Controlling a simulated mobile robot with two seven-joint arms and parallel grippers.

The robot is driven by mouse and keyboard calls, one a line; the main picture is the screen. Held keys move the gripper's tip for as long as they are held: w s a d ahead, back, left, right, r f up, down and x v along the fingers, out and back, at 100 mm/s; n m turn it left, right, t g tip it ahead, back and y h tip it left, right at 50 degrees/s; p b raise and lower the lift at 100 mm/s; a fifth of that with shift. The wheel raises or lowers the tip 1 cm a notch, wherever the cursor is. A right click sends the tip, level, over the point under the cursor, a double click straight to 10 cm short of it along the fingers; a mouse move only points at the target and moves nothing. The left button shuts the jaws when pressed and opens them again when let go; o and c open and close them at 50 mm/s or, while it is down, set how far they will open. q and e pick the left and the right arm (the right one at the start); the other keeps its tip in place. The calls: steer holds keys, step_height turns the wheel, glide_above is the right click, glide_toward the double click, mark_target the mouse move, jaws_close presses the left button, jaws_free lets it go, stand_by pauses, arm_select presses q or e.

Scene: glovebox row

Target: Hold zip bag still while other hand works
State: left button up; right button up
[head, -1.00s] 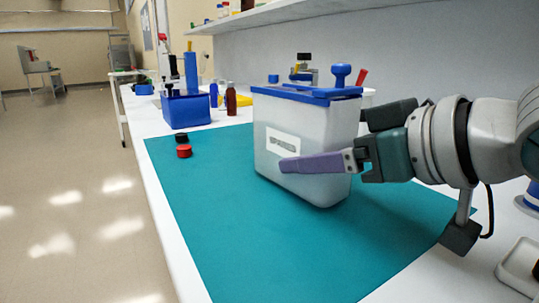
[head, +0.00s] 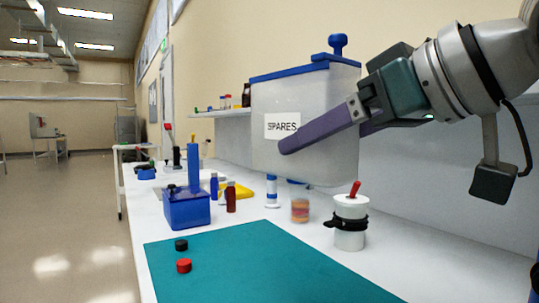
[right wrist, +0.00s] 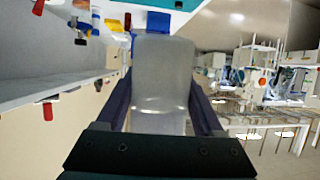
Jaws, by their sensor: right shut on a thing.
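The zip bag (head: 305,92) is a pale translucent, box-shaped bag with a blue top edge, a blue knob and a "SPARES" label. It hangs clear of the bench in the head view. My right gripper (head: 308,141) is shut on it, with one purple finger across its front below the label; the far finger is mostly hidden behind the bag. In the right wrist view the bag (right wrist: 160,85) sits between both fingers, its blue edge at the far end. My left gripper is in neither view.
A teal mat (head: 250,265) lies on the white bench, with a black cap (head: 181,245) and a red cap (head: 184,266) on its left. A white jar (head: 350,222) with a red stick stands below the bag. A blue box (head: 187,208) and bottles stand behind the mat.

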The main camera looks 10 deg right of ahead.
mark_target(322, 176)
steer(key=shift+f+b, duration=1.1)
steer(key=shift+f, duration=0.95)
steer(key=shift+f+b, duration=3.55)
steer(key=shift+f, duration=2.9)
steer(key=shift+f, duration=0.25)
steer(key=shift+f+b, duration=0.7)
steer(key=shift+f, duration=0.25)
